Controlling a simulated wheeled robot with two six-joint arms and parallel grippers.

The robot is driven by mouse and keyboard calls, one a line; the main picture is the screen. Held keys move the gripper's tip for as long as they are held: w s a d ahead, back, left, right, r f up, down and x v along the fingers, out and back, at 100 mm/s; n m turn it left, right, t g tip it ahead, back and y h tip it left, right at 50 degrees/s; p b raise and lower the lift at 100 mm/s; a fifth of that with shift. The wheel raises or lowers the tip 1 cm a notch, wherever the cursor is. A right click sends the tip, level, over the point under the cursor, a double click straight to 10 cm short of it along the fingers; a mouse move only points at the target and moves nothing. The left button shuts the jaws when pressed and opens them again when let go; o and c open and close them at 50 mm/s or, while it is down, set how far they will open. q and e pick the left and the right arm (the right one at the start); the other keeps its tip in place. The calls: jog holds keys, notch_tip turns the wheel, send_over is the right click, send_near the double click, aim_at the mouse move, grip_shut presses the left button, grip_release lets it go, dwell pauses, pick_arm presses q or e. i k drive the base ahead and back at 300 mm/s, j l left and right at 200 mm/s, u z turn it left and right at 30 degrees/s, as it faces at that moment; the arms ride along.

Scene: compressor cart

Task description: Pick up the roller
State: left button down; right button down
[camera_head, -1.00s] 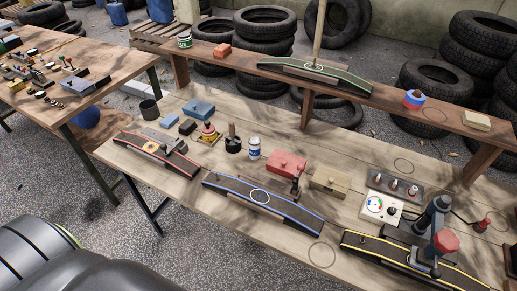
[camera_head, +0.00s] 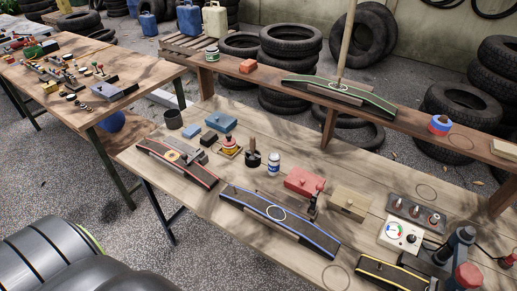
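I cannot tell for certain which thing is the roller. Several small tools stand on the near wooden bench (camera_head: 185,206). One is an upright dark handle in a black round base (camera_head: 253,155). Another is a red and yellow round piece (camera_head: 230,146) on a small square base. A red-edged dark ramp (camera_head: 200,175) at the bench's left has a tan disc and a small tool (camera_head: 188,157) on it. Neither of my grippers is in view.
A blue-edged ramp (camera_head: 310,235) and a yellow-edged ramp (camera_head: 375,271) lie along the front. Red (camera_head: 304,181) and tan (camera_head: 349,203) blocks and a gauge box (camera_head: 400,234) stand behind. A raised shelf (camera_head: 400,118) runs along the back. A second table (camera_head: 130,92) stands left.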

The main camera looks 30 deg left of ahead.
aim_at(252, 140)
jog(key=u, duration=1.25)
jog(key=i+j+z, duration=0.1)
jog(key=j, duration=0.15)
jog(key=i+j, duration=0.1)
jog(key=j, duration=0.15)
jog(key=z, duration=0.05)
